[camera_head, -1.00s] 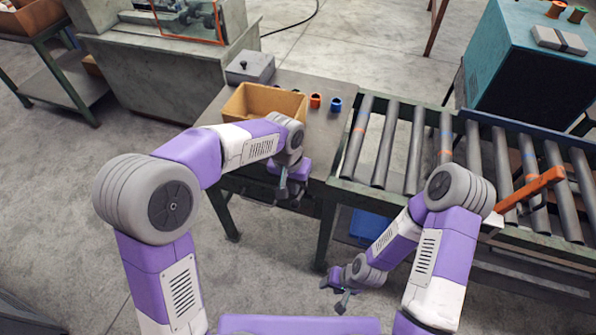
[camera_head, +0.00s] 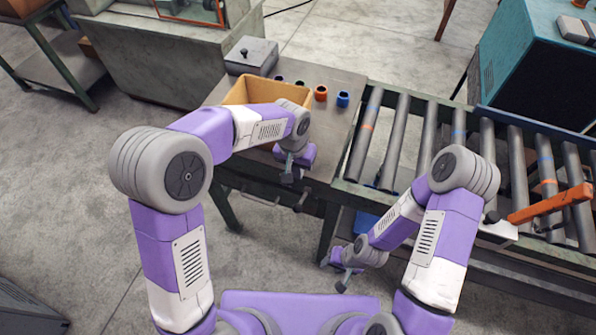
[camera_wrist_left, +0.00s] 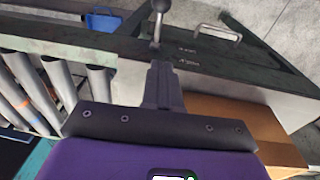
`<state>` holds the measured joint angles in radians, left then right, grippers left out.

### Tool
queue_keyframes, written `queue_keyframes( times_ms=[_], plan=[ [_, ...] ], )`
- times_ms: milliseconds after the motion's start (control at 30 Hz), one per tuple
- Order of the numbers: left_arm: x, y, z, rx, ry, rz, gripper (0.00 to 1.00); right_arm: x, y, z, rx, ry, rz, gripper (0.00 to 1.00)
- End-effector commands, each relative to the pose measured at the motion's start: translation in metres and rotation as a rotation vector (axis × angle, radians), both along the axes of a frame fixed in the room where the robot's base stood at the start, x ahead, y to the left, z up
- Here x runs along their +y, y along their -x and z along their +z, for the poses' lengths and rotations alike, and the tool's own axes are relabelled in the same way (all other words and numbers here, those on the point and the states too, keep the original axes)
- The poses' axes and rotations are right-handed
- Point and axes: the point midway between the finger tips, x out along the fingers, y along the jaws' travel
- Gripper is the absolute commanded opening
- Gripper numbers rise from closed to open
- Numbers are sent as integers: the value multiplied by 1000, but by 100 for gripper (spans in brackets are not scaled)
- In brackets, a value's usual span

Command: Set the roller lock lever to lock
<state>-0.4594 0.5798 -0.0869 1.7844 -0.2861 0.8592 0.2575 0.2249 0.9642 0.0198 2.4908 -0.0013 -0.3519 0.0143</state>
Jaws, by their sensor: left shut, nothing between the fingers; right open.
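A metal lever with a round ball knob (camera_wrist_left: 160,6) stands on the dark front edge of the workbench, at the top of the left wrist view. Small unreadable markings (camera_wrist_left: 188,55) sit beside its foot. In the head view a small knobbed stalk (camera_head: 299,203) shows at the bench front, just below my left gripper (camera_head: 289,178). My left gripper is shut and empty; its fingers (camera_wrist_left: 160,75) point toward the lever's foot in the wrist view. Whether they touch it I cannot tell. My right gripper (camera_head: 341,278) is open and empty, low in front of the conveyor.
The roller conveyor (camera_head: 390,140) adjoins the bench on the right, with an orange bar (camera_head: 550,204) over it. A cardboard bin (camera_head: 240,94), a grey box (camera_head: 251,57) and small coloured rings (camera_head: 321,93) stand on the bench. A drawer handle (camera_wrist_left: 220,33) is near the lever.

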Motion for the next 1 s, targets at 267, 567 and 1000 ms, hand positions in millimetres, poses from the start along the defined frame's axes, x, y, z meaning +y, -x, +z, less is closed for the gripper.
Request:
queue_keyframes(
  times_ms=[267, 567, 1000],
  plan=[
    [-5, -2, -63, 4, -3, -1, 0, 0, 0, -9, 0, 0, 0, 43],
    [-7, 15, -98, 1, 0, -1, 0, 0, 0, -14, 0, 0, 0, 43],
    [-7, 18, -103, -1, 0, 0, 0, 0, 0, -14, 0, 0, 0, 43]
  ],
)
